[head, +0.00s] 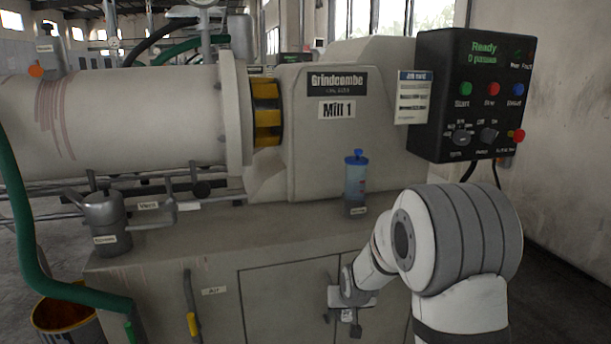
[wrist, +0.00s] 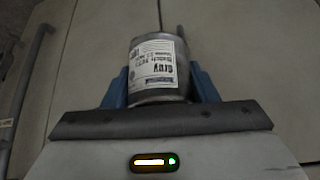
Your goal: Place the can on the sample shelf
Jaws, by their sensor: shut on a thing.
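The can (wrist: 155,62) is grey metal with a white label reading "Grey" and "Batch", the print upside down in the wrist view. My gripper (wrist: 160,84) is shut on it, with one blue finger on each side. In the head view my gripper (head: 352,305) is low in front of the mill's cabinet doors. The can cannot be made out clearly there. I cannot make out a sample shelf in either view.
The mill (head: 335,145), marked "Mill 1", stands on a wide cabinet (head: 285,270). A black control box (head: 475,95) hangs at right. A bucket (head: 62,318) is at lower left.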

